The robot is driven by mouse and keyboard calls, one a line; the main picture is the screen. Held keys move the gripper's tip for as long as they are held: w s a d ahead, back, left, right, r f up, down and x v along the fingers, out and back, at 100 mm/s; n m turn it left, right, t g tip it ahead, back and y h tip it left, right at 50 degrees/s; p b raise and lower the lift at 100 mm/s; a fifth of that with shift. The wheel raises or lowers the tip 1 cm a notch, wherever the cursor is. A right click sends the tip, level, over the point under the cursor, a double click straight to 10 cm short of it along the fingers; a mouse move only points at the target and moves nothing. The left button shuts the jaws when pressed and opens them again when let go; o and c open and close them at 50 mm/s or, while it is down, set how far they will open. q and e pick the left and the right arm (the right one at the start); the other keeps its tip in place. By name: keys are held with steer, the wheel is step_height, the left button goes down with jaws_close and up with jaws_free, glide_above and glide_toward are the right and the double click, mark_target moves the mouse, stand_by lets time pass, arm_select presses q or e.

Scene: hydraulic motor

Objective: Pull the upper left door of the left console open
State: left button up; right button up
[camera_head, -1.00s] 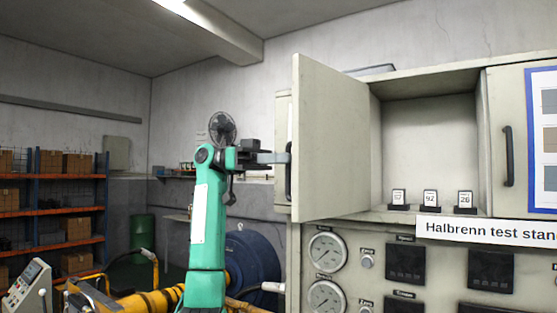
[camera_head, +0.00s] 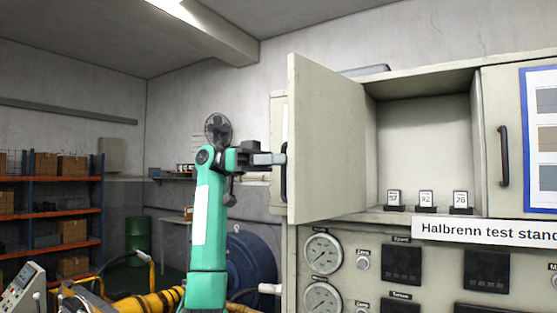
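The upper left door (camera_head: 325,135) of the console stands wide open, swung out toward me. Its black handle (camera_head: 284,172) shows at the door's left edge, on the outer face turned away from me. My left gripper (camera_head: 278,158) reaches in from the left, its fingers at the handle. I cannot tell whether the fingers close around the handle or only touch it. The open compartment (camera_head: 425,150) shows three small number cards (camera_head: 426,198) on its floor. My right gripper is not in view.
The neighbouring door with a black handle (camera_head: 503,156) is shut on the right. Gauges (camera_head: 323,252) and dark panels sit below, under a sign reading Halbrenn test stand (camera_head: 485,230). A shelf with boxes (camera_head: 60,205), a blue motor (camera_head: 250,262) and yellow machinery (camera_head: 150,302) lie to the left.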

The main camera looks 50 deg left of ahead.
arm_select(q)
steer(key=shift+w, duration=0.1)
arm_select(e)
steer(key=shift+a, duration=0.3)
arm_select(q)
steer(key=v, duration=1.4)
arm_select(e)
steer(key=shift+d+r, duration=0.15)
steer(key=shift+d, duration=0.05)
arm_select(q)
steer(key=shift+d+f, duration=0.1)
steer(key=shift+f, duration=0.05)
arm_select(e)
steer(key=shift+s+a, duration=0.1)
